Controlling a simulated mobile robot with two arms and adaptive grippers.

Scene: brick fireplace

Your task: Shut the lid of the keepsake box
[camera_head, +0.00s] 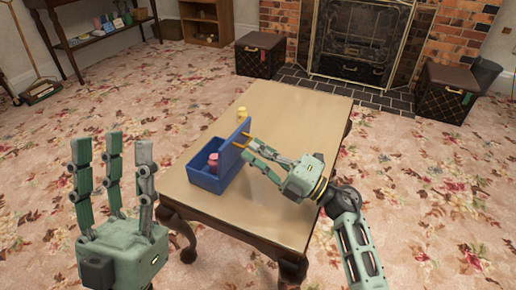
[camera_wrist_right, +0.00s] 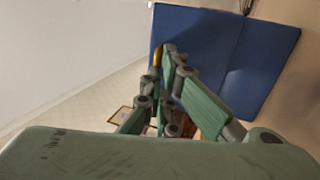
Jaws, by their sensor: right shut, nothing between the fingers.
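The blue keepsake box (camera_head: 205,181) sits on the near left part of the wooden table. Its blue lid (camera_head: 232,158) stands up, open, along the box's right side. A pink object (camera_head: 213,160) is inside the box. My right gripper (camera_head: 250,146) is shut and empty, with its fingertips at the lid's right side near the top edge; I cannot tell whether they touch. In the right wrist view the fingers (camera_wrist_right: 175,72) point at a blue panel (camera_wrist_right: 225,45), with a small gold-coloured piece by the fingertips. My left gripper (camera_head: 112,150) is open and empty, raised left of the table.
A small yellow object (camera_head: 242,113) stands on the table (camera_head: 295,115) behind the lid. The table's right and far parts are clear. Dark storage boxes (camera_head: 260,55) (camera_head: 447,92) flank the brick fireplace. A side table (camera_head: 90,40) with small items stands at the back left.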

